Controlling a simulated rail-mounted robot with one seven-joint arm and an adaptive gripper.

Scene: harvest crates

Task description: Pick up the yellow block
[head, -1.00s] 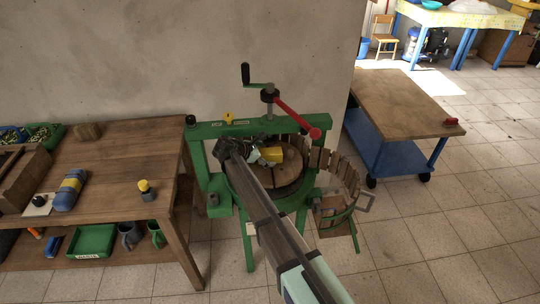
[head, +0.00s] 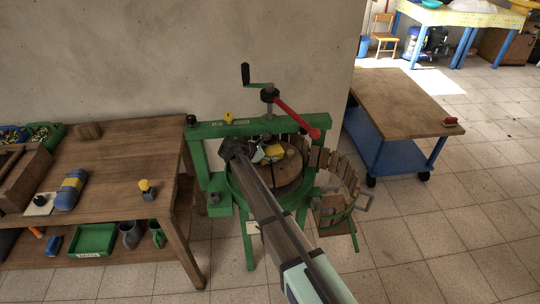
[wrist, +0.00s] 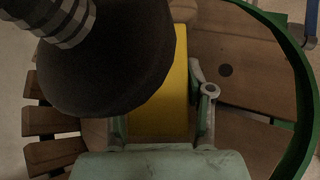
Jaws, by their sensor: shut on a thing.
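The yellow block (head: 274,151) is held at the green wooden press, over its round wooden plate (head: 289,172). My gripper (head: 263,154) is shut on it. In the wrist view the yellow block (wrist: 181,100) lies between the fingers of my gripper (wrist: 160,120). Whether the block touches the plate cannot be told.
The press's green frame (head: 293,128) and screw with a red handle (head: 297,117) stand close around my gripper. A wooden bench (head: 108,157) stands left, with a blue-yellow cylinder (head: 71,190) on it. A blue cart (head: 392,150) stands right.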

